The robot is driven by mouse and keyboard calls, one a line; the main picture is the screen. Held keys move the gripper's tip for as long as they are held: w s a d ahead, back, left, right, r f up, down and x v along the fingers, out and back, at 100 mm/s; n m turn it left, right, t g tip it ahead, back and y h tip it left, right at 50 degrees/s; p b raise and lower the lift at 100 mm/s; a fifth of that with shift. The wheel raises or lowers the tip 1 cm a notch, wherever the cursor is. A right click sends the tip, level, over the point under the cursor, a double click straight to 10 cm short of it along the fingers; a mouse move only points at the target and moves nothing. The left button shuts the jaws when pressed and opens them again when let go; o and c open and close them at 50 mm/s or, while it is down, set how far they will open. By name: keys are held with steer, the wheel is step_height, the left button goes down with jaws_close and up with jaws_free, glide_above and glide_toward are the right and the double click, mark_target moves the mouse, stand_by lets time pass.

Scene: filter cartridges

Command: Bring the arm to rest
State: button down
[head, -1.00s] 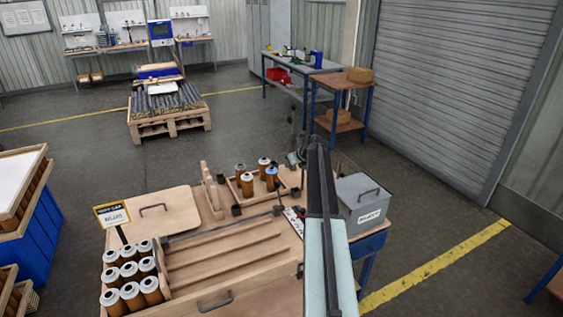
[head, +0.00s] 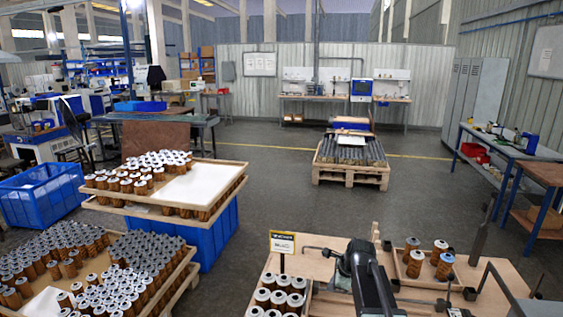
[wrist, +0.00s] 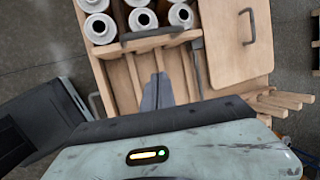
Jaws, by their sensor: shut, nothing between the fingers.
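My gripper (wrist: 157,92) shows in the wrist view as two grey fingers together over the wooden bench, with nothing between them. Just beyond it are several white-topped filter cartridges (wrist: 101,27) in a wooden rack. In the head view my arm (head: 368,280) is dark and foreshortened at the bottom, over the wooden bench (head: 325,267). My gripper's fingers cannot be made out there. More cartridges (head: 282,297) stand at the bench's left, by a small sign (head: 282,243).
A small wooden tray (head: 423,278) with a few cartridges stands right of my arm. In the wrist view a wooden lid with a handle (wrist: 236,45) lies to the right. Crates full of cartridges (head: 195,180) fill the left. Open floor (head: 300,190) lies beyond the bench.

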steer(key=s+a+f+n+g+h, duration=0.1)
steer(key=s+n+g, duration=0.3)
steer(key=s+n, duration=1.6)
steer(key=shift+s+f+h, duration=0.15)
steer(key=shift+f+h, duration=0.45)
steer(key=shift+h, duration=0.2)
